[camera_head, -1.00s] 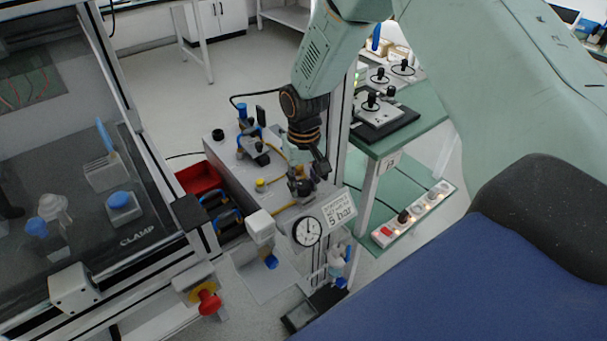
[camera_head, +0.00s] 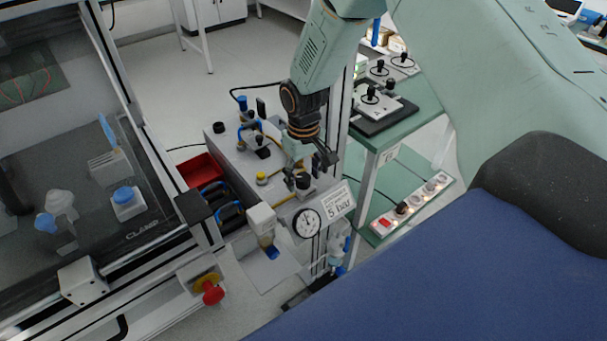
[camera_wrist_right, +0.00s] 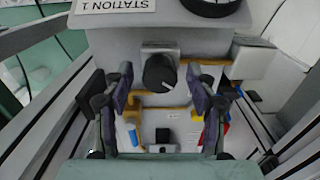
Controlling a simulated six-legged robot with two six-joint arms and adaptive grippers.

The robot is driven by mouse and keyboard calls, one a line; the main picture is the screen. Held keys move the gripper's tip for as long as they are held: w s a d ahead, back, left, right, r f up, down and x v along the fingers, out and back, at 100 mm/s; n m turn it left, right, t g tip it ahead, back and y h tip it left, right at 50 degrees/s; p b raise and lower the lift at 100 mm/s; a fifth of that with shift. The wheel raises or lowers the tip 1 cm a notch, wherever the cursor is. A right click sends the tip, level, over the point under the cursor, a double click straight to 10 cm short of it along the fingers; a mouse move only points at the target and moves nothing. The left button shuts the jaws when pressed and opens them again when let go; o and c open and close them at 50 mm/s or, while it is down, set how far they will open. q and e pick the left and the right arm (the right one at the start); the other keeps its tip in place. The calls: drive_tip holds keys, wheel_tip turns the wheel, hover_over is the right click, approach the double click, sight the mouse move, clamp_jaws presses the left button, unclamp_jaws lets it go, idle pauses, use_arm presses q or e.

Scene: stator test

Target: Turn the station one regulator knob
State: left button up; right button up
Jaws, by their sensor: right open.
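The station one regulator knob (camera_head: 303,181) is a dark round knob on the grey regulator block, above the gauge. In the right wrist view the black knob (camera_wrist_right: 160,73) has a light pointer line aimed toward the lower right, beside the sign reading STATION 1 (camera_wrist_right: 117,5). My right gripper (camera_head: 309,170) is at the knob in the head view. In the wrist view its two fingers (camera_wrist_right: 160,84) are open, one on each side of the knob, with visible gaps. No contact shows. My left gripper is out of view.
A yellow button (camera_head: 262,178) and blue-handled fittings are nearby. A glazed enclosure fills the left, with a red emergency button (camera_head: 212,293). A green shelf unit (camera_head: 397,130) stands right.

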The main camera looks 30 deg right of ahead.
sight(303, 178)
drive_tip(key=shift+r, duration=0.1)
wheel_tip(303, 178, up, 12)
idle(0.6)
idle(0.5)
